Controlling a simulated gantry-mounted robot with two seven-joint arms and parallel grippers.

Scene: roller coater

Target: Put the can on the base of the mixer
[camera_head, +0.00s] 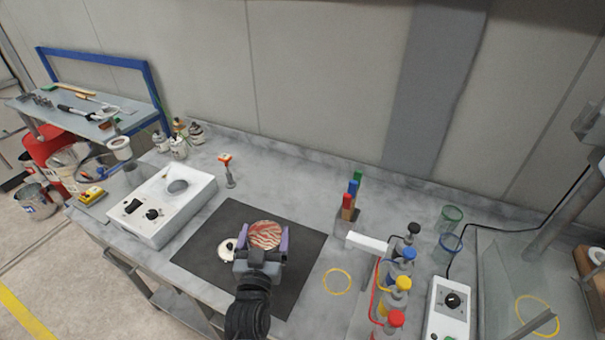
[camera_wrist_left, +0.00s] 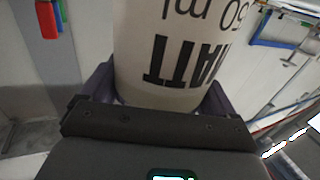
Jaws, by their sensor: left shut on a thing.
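My left gripper (camera_head: 264,240) is shut on the can (camera_head: 265,234), with a finger on each side of it. The can's open-looking top is streaked red and white. In the left wrist view the can (camera_wrist_left: 180,50) is white with dark print, upside down in that view. The gripper is over the black mat; I cannot tell how high. At the far right stands what looks like the mixer, a grey metal post (camera_head: 548,228) by a pale base plate (camera_head: 500,290) with a yellow circle on it. My right gripper is not in view.
A white round lid (camera_head: 227,249) lies on the black mat (camera_head: 215,226). Between mat and base stand colour-capped bottles (camera_head: 397,296), a control box (camera_head: 449,312) and glass beakers (camera_head: 447,244). A white machine (camera_head: 190,211) is at left. A yellow circle (camera_head: 337,281) marks bare table.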

